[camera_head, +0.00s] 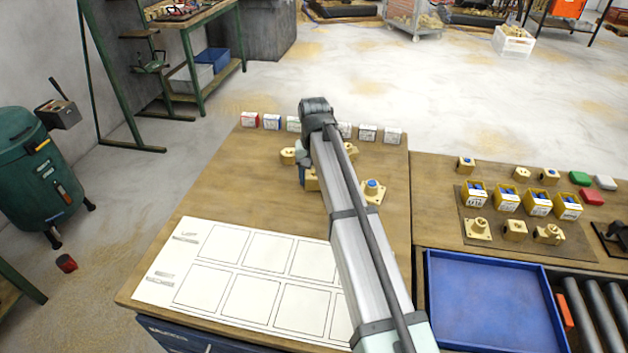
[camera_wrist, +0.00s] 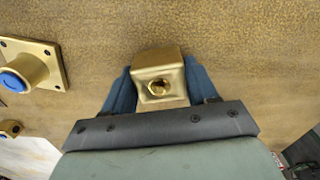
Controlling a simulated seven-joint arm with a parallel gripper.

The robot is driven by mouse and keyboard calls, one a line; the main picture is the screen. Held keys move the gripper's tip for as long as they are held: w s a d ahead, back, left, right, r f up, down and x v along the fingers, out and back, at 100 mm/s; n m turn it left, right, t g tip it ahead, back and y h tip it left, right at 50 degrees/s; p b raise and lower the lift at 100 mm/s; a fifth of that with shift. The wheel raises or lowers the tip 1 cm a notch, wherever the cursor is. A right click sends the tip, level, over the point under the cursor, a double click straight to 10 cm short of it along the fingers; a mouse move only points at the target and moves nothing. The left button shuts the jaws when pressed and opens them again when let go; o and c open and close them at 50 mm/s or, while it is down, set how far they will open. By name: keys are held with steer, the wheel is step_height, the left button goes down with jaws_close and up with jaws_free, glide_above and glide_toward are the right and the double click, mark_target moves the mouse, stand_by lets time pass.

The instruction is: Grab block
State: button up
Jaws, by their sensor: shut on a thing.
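A brass block (camera_wrist: 159,62) with a round hole in its face sits between the two blue fingers of my gripper (camera_wrist: 160,84) in the wrist view. The fingers touch it on both sides, so my gripper is shut on it. In the head view my arm covers most of the gripper, and a bit of the brass block (camera_head: 311,180) shows at the arm's left edge. I cannot tell whether the block is touching the wooden table (camera_head: 225,190) or lifted.
A brass flanged part with a blue top (camera_head: 373,190) stands right of my arm; it also shows in the wrist view (camera_wrist: 28,68). Small labelled boxes (camera_head: 271,122) line the back edge. A white grid sheet (camera_head: 190,262) lies in front. A blue tray (camera_head: 490,300) is at right.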

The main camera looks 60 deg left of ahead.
jaws_close()
steer(key=shift+r, duration=0.2)
